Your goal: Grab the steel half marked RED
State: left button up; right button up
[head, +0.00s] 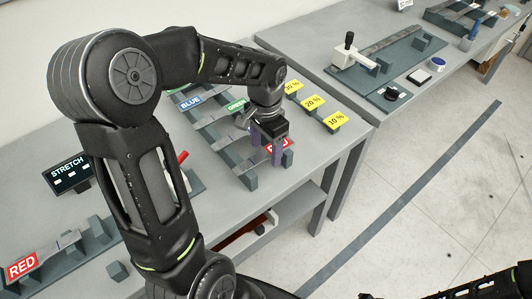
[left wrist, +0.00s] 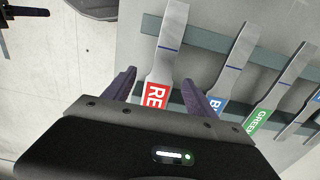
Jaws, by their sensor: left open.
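The steel half marked RED (left wrist: 168,45) is a flat grey strip with a wide end, a blue line and a red label. It lies across the rack bars (left wrist: 206,42); in the head view its red label (head: 287,144) shows partly behind my fingers. My left gripper (head: 277,152) is over it, open. In the left wrist view my left gripper (left wrist: 159,77) has one finger on each side of the strip, with gaps. Contact in depth is unclear. Another RED label (head: 22,266) marks a holder with a grey strip at the front left. My right arm shows only partly at the bottom right.
Strips marked BLUE (left wrist: 216,104) and GREEN (left wrist: 258,121) lie beside it on the same rack. Yellow percent signs (head: 313,102) stand along the table's right side. A STRETCH display (head: 70,174) stands at the left. A second table (head: 340,28) is behind.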

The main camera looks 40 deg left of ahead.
pick_arm(q)
jog(key=shift+c, duration=0.4)
grip_shut()
dwell(0.4)
